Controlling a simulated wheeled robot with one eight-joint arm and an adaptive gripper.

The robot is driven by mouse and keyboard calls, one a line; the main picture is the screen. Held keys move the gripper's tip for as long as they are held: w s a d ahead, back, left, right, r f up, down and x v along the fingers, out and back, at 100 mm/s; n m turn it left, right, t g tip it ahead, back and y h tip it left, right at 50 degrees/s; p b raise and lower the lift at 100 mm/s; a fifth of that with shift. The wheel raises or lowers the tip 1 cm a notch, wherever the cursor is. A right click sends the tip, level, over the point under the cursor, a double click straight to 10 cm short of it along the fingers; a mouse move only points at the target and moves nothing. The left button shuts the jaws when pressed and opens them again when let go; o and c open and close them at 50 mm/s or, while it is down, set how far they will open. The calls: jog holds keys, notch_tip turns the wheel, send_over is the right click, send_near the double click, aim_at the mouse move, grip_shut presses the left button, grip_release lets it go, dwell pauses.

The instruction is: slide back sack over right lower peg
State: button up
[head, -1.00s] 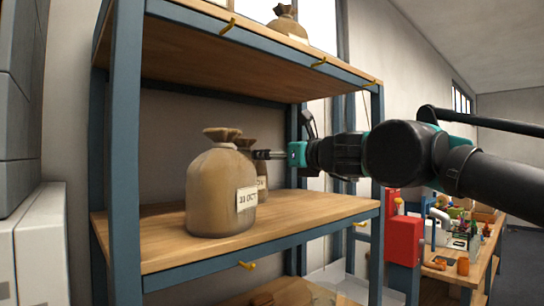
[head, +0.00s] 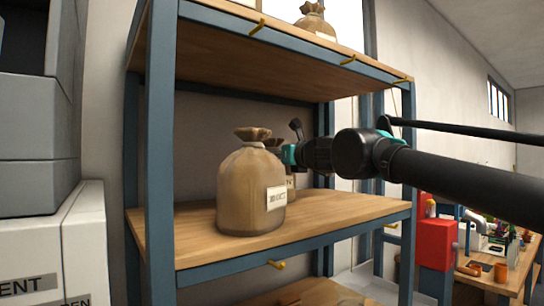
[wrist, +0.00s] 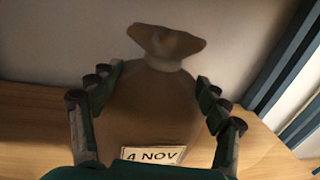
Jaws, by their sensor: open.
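The back sack (head: 290,183) is a brown tied sack on the middle shelf (head: 330,208), partly hidden behind the front sack in the head view. In the wrist view the back sack (wrist: 150,105) stands upright with a "4 NOV" label. My gripper (wrist: 155,78) is open, with one finger on each side of the sack; I cannot tell if they touch it.
The front sack (head: 250,190), a labelled brown sack, stands left of and nearer than my gripper. Blue posts (head: 160,150) frame the shelf. Yellow pegs (head: 348,60) line the upper shelf's edge, with a sack (head: 315,22) above. The shelf's right part is clear.

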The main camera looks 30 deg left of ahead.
jog(key=shift+x, duration=1.4)
jog(key=shift+c, duration=0.6)
grip_shut()
